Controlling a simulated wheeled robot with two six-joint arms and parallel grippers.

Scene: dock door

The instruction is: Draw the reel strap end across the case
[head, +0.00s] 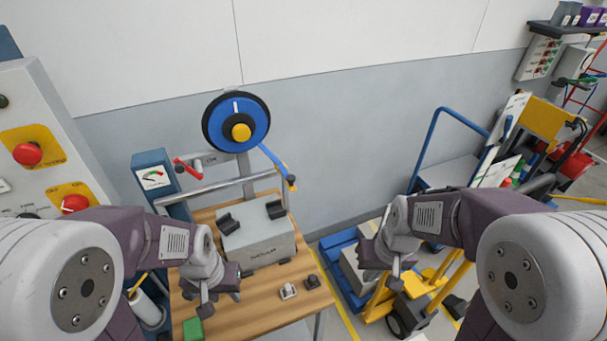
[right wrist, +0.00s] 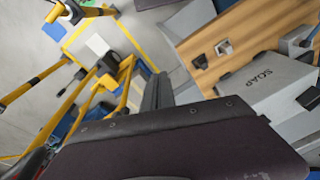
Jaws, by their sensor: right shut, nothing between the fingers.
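The blue and black strap reel (head: 237,122) with a yellow hub is mounted on a post behind the table. Its blue strap (head: 270,157) slants down to the right and ends in a small yellow and dark strap end (head: 291,183), hanging free. The grey case (head: 262,243) stands on the wooden table below, with black fittings on top; its side also shows in the right wrist view (right wrist: 262,100). My left gripper (head: 222,298) is in front of the case; its finger gap is unclear. My right gripper (head: 392,282) is shut and empty, right of the table and away from the strap.
Two small buckle-like parts (head: 288,291) lie at the table's (head: 255,318) front right, and a green block (head: 193,329) at its front left. A metal rail (head: 215,187) with a red lever runs behind the case. A blue and yellow cart (head: 440,275) stands at right.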

